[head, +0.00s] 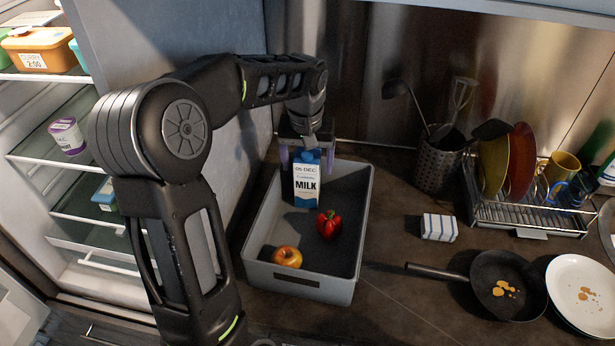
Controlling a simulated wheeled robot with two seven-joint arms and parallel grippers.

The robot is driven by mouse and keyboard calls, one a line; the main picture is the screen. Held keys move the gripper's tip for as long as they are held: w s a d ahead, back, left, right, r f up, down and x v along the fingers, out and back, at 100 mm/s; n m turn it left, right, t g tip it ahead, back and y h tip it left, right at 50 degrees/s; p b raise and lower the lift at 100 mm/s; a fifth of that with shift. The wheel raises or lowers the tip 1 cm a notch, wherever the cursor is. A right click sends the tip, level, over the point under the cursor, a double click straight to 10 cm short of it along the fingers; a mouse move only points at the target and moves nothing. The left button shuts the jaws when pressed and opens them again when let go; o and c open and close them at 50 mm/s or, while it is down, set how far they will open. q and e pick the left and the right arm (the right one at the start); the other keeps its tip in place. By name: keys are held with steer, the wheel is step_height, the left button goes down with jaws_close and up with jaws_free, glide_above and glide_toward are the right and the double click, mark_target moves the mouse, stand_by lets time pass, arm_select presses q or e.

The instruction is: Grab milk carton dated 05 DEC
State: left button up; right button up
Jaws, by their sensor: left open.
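A white and blue milk carton (307,184) labelled 05 DEC and MILK stands upright inside the grey bin (301,285), at its back left. My left gripper (307,152) is above the carton's blue top, with one finger at each side. It is open. I cannot tell whether the fingers touch the carton. My right gripper is not in view.
A red pepper (328,225) and a yellow-red apple (287,257) lie in the bin. The open fridge (75,190) is at the left.

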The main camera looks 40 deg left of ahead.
arm_select(q)
steer(key=f, duration=0.3)
steer(key=shift+w+a+f+p, duration=0.15)
steer(key=shift+w+f+p, duration=0.05)
steer(key=shift+f+p, duration=0.2)
steer(key=shift+c, duration=0.2)
jaws_close()
stand_by(0.7)
steer(key=shift+r, duration=0.1)
